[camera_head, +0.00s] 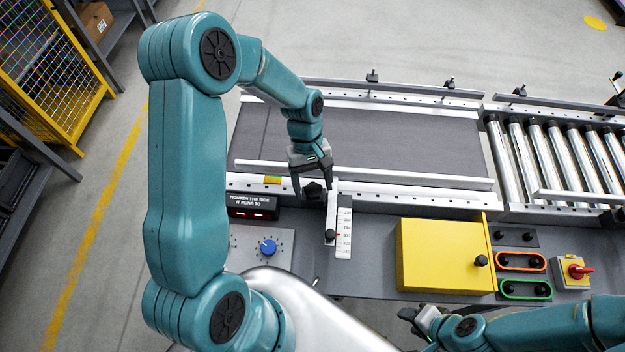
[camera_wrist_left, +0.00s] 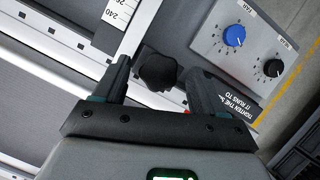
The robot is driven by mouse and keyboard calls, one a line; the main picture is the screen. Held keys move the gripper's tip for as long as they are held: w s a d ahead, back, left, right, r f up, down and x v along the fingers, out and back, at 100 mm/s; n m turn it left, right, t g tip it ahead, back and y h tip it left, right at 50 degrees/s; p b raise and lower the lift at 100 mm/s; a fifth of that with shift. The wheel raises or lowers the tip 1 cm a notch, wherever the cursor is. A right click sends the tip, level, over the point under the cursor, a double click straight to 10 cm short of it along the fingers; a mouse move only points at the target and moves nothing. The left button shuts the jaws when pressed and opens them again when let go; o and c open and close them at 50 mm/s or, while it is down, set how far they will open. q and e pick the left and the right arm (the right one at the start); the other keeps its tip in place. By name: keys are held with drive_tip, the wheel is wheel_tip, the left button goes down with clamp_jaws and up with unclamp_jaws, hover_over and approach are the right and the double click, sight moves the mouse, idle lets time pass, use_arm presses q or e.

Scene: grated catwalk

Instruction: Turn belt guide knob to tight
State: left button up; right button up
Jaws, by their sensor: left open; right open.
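A black lobed knob (camera_head: 313,191) sits on the near rail of the belt conveyor (camera_head: 380,145), left of a white numbered scale (camera_head: 344,240). In the left wrist view the same black knob (camera_wrist_left: 158,70) shows between my fingers. My left gripper (camera_head: 314,184) is open, pointing down at the knob with a finger on either side; I cannot tell whether they touch it. A sign (camera_head: 250,200) reading "TIGHTEN THE SIDE IT RUNS TO" stands left of it. My right gripper (camera_head: 416,322) is open, low at the front of the head view, away from the knob.
A blue dial (camera_head: 268,246) is on a panel at the left; a black dial (camera_wrist_left: 273,68) shows beside it in the wrist view. A yellow box (camera_head: 440,258), oval-framed buttons (camera_head: 522,262) and a red switch (camera_head: 580,271) are at the right. Rollers (camera_head: 560,155) continue the conveyor.

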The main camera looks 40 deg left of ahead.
use_arm(q)
drive_tip(key=shift+w+a, duration=0.1)
drive_tip(key=shift+w+f, duration=0.1)
drive_tip(key=c, duration=1)
drive_tip(key=shift+c, duration=0.3)
